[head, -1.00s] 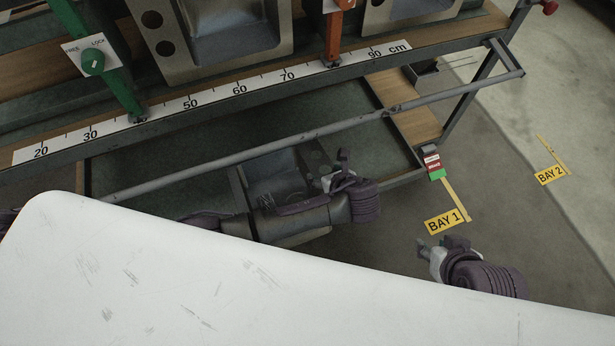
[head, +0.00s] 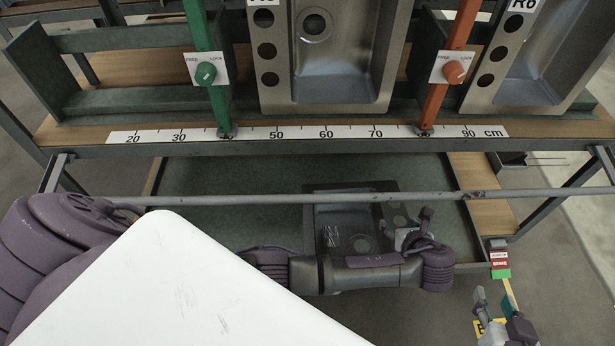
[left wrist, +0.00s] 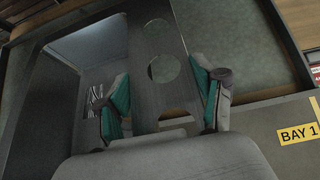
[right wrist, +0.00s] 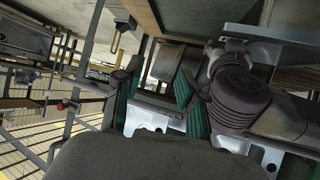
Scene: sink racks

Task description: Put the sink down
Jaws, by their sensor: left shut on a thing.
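The grey sink (head: 334,222) has a basin, a drain and a side strip with round holes. It is at the lower shelf (head: 220,225), under the front rail; I cannot tell whether it rests there. My left gripper (head: 410,236) is shut on the sink's right side. In the left wrist view the teal fingers (left wrist: 165,98) straddle the holed strip (left wrist: 155,40), one on the basin side, one at the outer edge. My right gripper (head: 484,312) is over the floor, right of the shelf. In the right wrist view its fingers (right wrist: 152,100) are apart and empty.
The upper shelf holds two sinks, one in the middle (head: 388,60) and one at right (head: 500,98). A green post (head: 205,110) and an orange post (head: 435,105) stand over a centimetre scale (head: 300,132). A grey rail (head: 240,202) crosses before the lower shelf. The shelf's left part is bare.

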